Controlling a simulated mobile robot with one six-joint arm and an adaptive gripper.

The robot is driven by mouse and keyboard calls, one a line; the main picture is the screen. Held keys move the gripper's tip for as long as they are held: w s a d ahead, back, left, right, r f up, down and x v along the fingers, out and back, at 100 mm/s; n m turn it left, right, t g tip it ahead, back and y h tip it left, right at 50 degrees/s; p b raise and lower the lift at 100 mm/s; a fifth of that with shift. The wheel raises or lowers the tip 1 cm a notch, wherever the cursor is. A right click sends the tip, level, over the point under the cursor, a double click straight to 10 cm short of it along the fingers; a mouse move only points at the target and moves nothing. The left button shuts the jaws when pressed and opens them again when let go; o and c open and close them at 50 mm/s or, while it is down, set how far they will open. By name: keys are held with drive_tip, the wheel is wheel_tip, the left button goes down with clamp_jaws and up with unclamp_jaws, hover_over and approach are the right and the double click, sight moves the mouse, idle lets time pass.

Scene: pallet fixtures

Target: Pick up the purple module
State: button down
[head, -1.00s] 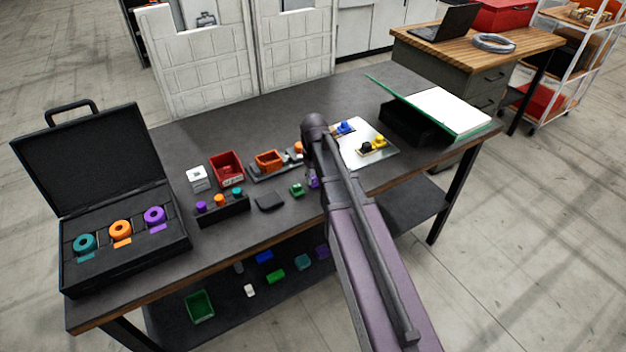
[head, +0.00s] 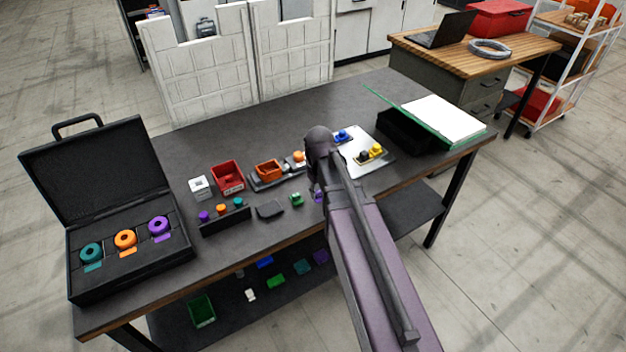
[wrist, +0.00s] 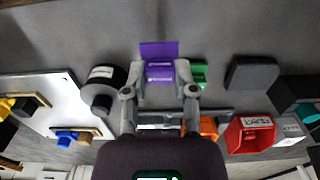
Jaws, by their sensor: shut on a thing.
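The purple module (wrist: 159,68) is a block with pale label marks, between the two fingers of my gripper (wrist: 160,88) in the wrist view. My gripper is shut on it. In the head view only a small purple part (head: 317,197) shows beside my arm, which hides the gripper and most of the module. I cannot tell whether the module is touching the table.
A green block (wrist: 199,74) is close beside the module. A black cylinder (wrist: 101,86) stands on its other side. A red bin (head: 227,177), a rack of coloured pegs (head: 224,219) and an open case (head: 130,250) are to the left on the table.

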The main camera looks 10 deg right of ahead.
drive_tip(key=s, duration=0.9)
drive_tip(key=shift+s+d+r+p, duration=0.25)
drive_tip(key=shift+s+r+p, duration=0.1)
drive_tip(key=shift+r, duration=0.1)
idle(0.3)
